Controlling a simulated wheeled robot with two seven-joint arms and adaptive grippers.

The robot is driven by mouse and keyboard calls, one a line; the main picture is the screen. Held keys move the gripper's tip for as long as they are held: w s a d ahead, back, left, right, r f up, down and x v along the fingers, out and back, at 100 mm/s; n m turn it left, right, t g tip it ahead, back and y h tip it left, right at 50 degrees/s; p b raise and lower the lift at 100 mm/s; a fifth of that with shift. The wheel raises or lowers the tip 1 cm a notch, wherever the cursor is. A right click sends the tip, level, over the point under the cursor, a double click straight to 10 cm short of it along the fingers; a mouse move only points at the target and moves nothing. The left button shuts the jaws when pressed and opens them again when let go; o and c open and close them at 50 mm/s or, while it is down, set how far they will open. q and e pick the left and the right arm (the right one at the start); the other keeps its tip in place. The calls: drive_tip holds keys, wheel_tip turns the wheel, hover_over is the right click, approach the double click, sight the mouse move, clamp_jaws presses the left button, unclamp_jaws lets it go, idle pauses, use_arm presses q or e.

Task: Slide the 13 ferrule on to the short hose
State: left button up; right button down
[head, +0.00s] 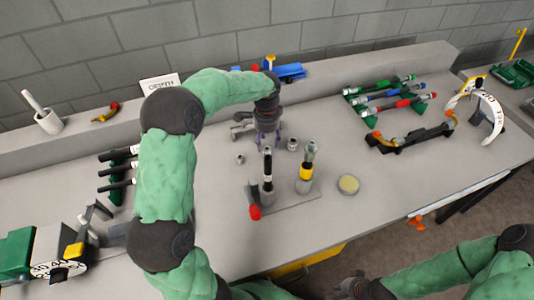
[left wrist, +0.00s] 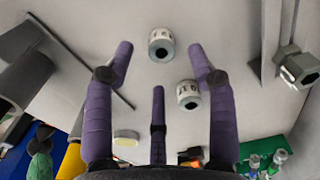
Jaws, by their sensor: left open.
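My left gripper (head: 265,138) is open and points down over the table behind the grey plate. Its purple fingers are spread in the left wrist view (left wrist: 160,62) with nothing held. Two small grey ferrules with white number bands show there: one between the fingertips (left wrist: 161,48), the other beside the right finger (left wrist: 188,96). Their numbers are too small to read surely. In the head view, small ferrules stand right (head: 292,144) and left (head: 240,159) of the gripper. A black upright hose (head: 267,172) is on the plate; which hose is the short one is unclear. My right gripper (head: 352,287) is partly visible at the bottom edge.
A yellow-banded upright piece (head: 305,172) and a red part (head: 255,212) are at the grey plate (head: 290,198). A round yellowish dish (head: 348,184) is to the right. Racks of hoses lie left (head: 118,170) and back right (head: 390,97). The table's front right is clear.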

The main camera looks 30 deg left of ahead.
sight(267, 149)
use_arm(q)
drive_tip(key=shift+w+f+b, duration=0.1)
drive_tip(key=shift+f+b, duration=1.4)
drive_tip(key=shift+f, duration=1.15)
drive_tip(key=shift+r, duration=0.1)
drive_tip(key=shift+c, duration=0.3)
clamp_jaws()
